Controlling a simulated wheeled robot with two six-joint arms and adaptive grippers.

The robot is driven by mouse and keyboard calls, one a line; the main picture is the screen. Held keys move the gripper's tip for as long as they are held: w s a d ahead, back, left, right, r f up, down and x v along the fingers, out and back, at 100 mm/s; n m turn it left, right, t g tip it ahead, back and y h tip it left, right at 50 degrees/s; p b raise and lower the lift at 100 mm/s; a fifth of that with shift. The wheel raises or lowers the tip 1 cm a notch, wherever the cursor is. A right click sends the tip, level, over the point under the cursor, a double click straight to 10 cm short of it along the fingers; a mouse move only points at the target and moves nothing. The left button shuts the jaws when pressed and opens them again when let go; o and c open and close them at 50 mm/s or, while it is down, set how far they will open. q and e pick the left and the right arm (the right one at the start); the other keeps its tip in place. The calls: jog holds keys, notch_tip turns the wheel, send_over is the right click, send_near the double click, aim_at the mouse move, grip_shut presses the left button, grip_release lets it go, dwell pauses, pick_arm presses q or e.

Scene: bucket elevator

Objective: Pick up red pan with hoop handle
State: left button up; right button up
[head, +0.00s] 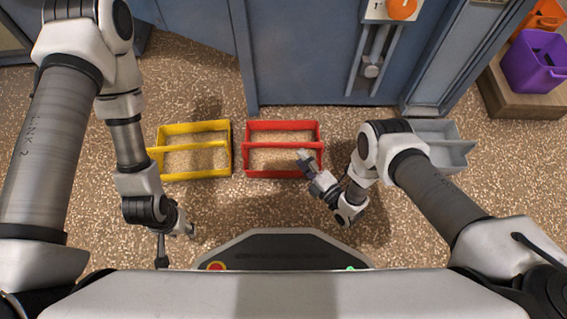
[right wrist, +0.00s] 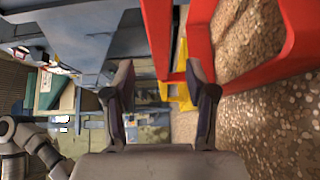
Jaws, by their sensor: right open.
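The red pan (head: 283,125) sits on the speckled floor in the middle of the head view. Its hoop handle (head: 268,146) spans it from side to side. My right gripper (head: 303,155) is over the pan's right side, near the handle's right end. In the right wrist view my right gripper (right wrist: 160,78) is open and empty. There the red pan (right wrist: 291,62) fills the upper right, and a red bar shows between the fingers. Whether the fingers touch it I cannot tell. My left gripper (head: 188,229) is at lower left, away from the pan; its jaws are unclear.
A yellow pan (head: 192,127) stands close left of the red one. A grey pan (head: 457,150) is at the right, partly behind my right arm. A blue machine (head: 310,60) stands behind them. A purple bucket (head: 535,65) sits on a wooden block (head: 510,104) at far right.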

aim_at(288, 147)
jog(key=b+x, duration=0.2)
jog(key=x, duration=0.1)
jog(key=b+x, duration=0.2)
jog(key=x, duration=0.2)
jog(key=shift+a+f, duration=0.25)
jog(key=shift+a, duration=0.1)
jog(key=shift+w+a+r, duration=0.1)
jog(key=shift+w+a, duration=0.05)
jog(key=shift+w, duration=0.1)
jog(key=shift+r, duration=0.1)
jog(key=shift+c, duration=0.3)
jog(key=shift+r, duration=0.1)
grip_shut()
